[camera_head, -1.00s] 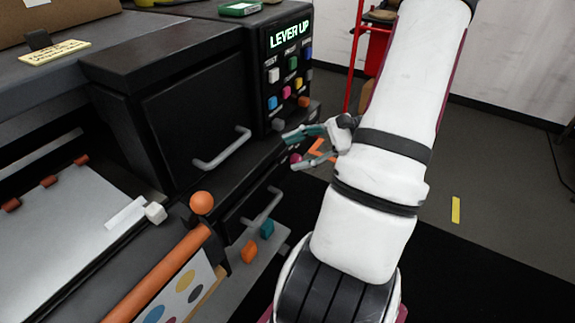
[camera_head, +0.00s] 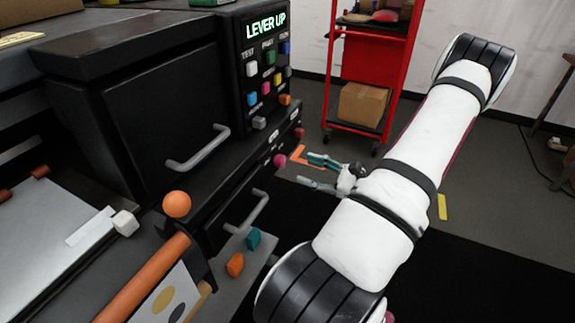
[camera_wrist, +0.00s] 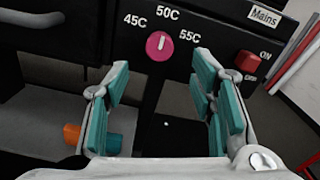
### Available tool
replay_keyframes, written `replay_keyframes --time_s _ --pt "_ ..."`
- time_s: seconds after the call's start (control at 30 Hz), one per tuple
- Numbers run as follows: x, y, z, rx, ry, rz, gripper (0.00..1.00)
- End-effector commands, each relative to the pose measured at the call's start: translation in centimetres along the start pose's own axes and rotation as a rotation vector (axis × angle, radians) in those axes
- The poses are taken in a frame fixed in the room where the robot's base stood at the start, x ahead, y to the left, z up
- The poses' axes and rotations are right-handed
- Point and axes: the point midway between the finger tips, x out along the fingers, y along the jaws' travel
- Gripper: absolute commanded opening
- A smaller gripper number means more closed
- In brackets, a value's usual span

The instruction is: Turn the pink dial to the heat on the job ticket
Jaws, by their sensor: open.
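The pink dial (camera_wrist: 159,45) is on the dark front panel in the wrist view, with 45C at its left, 50C above and 55C at its right. Its white mark points up, toward 50C. The dial also shows in the head view (camera_head: 279,160). My gripper (camera_wrist: 160,72) is open and empty, its teal-padded fingers spread to either side below the dial. In the head view my gripper (camera_head: 304,170) is just right of the dial, apart from it. A yellowish card (camera_head: 18,39) is cut off at the left edge; its writing is unreadable.
A red switch (camera_wrist: 249,61) marked ON sits right of the dial under a Mains label (camera_wrist: 264,16). A drawer handle (camera_head: 246,212), orange block (camera_head: 235,264) and teal block (camera_head: 254,239) are left of my gripper. A red cart (camera_head: 372,75) stands behind. The display reads LEVER UP.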

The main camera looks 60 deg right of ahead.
Motion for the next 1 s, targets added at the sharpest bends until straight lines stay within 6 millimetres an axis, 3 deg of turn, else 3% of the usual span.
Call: replay_keyframes --time_s 0.1,0.33,0.53,0.8,0.83,1.0 --pt "2.5 0.1 0.0 0.001 -0.002 0.003 0.51" --pt "5.9 0.0 0.0 -0.001 -0.001 0.001 0.51" --pt "7.1 0.0 0.0 -0.001 0.000 0.000 0.51" --pt "7.3 0.0 0.1 -0.001 0.000 0.000 0.51" --pt "7.3 0.0 0.1 -0.001 0.000 0.000 0.48" --pt "7.2 0.0 0.0 -0.001 0.000 0.000 0.10"
